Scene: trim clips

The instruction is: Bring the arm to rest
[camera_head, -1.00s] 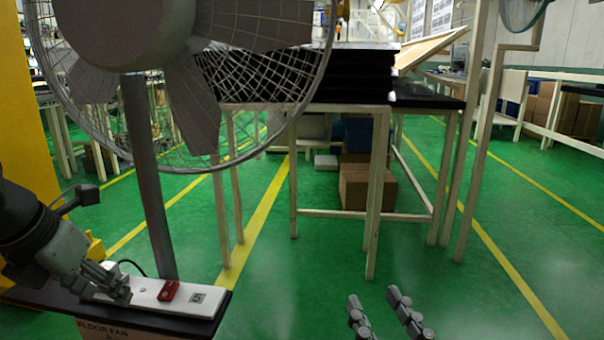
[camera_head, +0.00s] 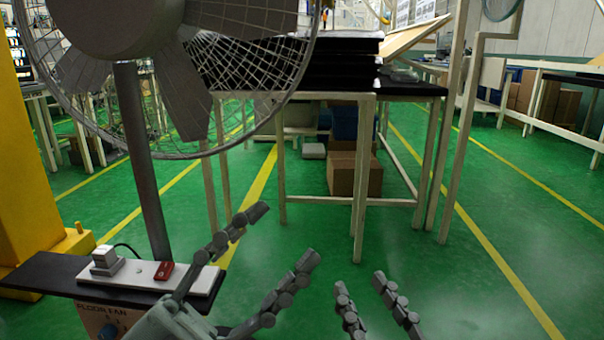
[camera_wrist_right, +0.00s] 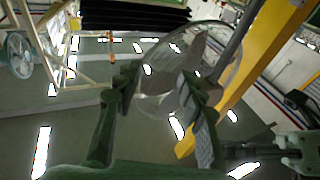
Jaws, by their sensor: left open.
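My left gripper (camera_head: 283,236) is in the head view at the bottom centre-left. Its two fingers are spread wide with nothing between them. Its palm is in front of the right part of the fan's black base shelf (camera_head: 45,275). My right gripper (camera_head: 360,282) shows at the bottom, just right of the left one, fingers apart and empty. The right wrist view also shows its two fingers (camera_wrist_right: 160,76) spread, with the fan behind them.
A large caged fan (camera_head: 150,70) on a grey pole (camera_head: 143,165) stands left. A white strip (camera_head: 140,272) on the shelf carries a white block (camera_head: 105,260) and a red switch (camera_head: 163,272). A white-legged table (camera_head: 362,180) stands ahead. Green floor is open at right.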

